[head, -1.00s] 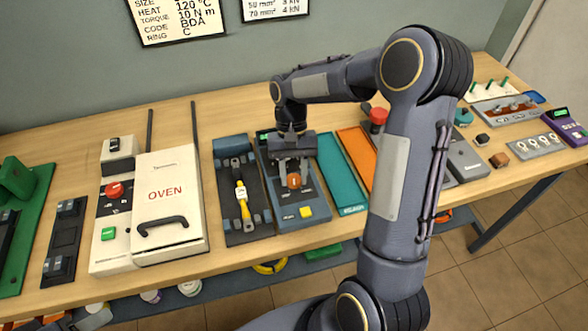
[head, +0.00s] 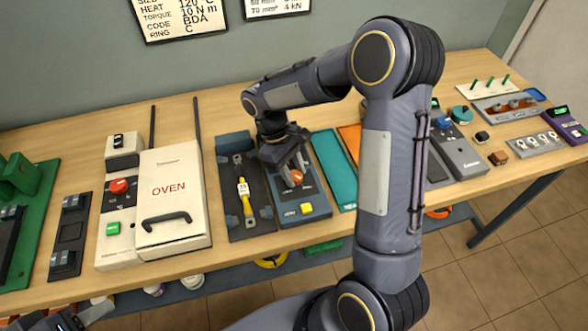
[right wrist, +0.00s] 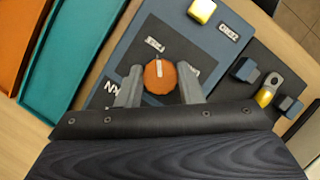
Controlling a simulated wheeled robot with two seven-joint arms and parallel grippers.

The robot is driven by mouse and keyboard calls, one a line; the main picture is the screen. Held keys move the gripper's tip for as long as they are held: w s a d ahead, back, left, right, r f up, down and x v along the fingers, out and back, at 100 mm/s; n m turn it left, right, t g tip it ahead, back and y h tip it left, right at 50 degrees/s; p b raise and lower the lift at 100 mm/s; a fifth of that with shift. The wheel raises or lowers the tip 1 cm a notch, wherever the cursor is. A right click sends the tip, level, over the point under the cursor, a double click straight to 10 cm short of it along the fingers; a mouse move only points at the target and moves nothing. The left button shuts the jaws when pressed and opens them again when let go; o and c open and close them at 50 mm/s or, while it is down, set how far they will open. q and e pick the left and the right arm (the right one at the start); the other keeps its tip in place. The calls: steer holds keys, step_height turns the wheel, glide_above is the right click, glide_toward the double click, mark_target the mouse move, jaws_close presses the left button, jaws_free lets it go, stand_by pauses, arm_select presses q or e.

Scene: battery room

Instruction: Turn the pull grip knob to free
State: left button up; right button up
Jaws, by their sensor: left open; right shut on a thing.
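The pull grip knob is a round orange knob (head: 297,177) on a blue-grey device (head: 290,219). In the right wrist view the knob (right wrist: 159,78) shows a white pointer line towards a small white label (right wrist: 155,44). A second label (right wrist: 195,72) is partly hidden by a fingertip; I cannot read either. My right gripper (head: 294,172) is shut on the knob, and its fingers (right wrist: 160,87) stand on both sides of it. My left gripper (head: 72,322) is open at the bottom left edge, far from the device and partly cut off.
A yellow button (head: 306,208) is on the same device. To its left is a dark fixture with a yellow-banded cable piece (head: 245,195), then a white oven (head: 170,225). A teal tray (head: 333,165) lies close on the right. My right arm hides part of the table.

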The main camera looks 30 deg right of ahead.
steer(key=shift+n, duration=0.6)
steer(key=shift+t, duration=0.3)
steer(key=o, duration=1)
steer(key=shift+c, duration=0.2)
steer(key=v, duration=0.8)
steer(key=shift+a, duration=0.15)
steer(key=shift+f, duration=0.1)
